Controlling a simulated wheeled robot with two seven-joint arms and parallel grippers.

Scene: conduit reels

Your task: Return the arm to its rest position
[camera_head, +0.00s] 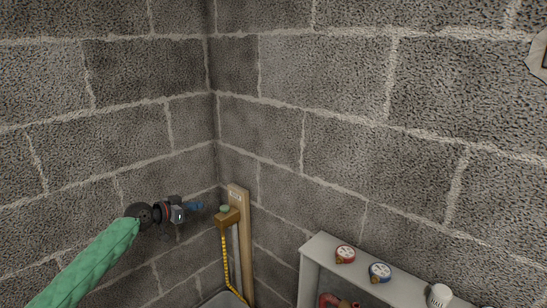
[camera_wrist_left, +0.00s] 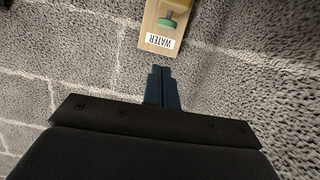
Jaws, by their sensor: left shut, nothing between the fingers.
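My left arm, in a green sleeve, comes in from the lower left of the head view. My left gripper (camera_head: 197,206) is raised in front of the block wall near the corner, its blue fingers pointing right. In the left wrist view the fingers (camera_wrist_left: 161,74) are together with nothing between them. Their tips appear just below a wooden board (camera_wrist_left: 164,17) with a WATER label (camera_wrist_left: 159,41) and a green knob. The board also shows in the head view (camera_head: 243,240), to the right of the gripper. My right gripper is not in view.
A yellow chain or cord (camera_head: 225,262) hangs from a wooden bracket (camera_head: 228,217) on the board. A grey shelf unit (camera_head: 318,245) stands at the lower right, with a red round item (camera_head: 345,254), a blue one (camera_head: 380,272) and a white container (camera_head: 439,296) on top.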

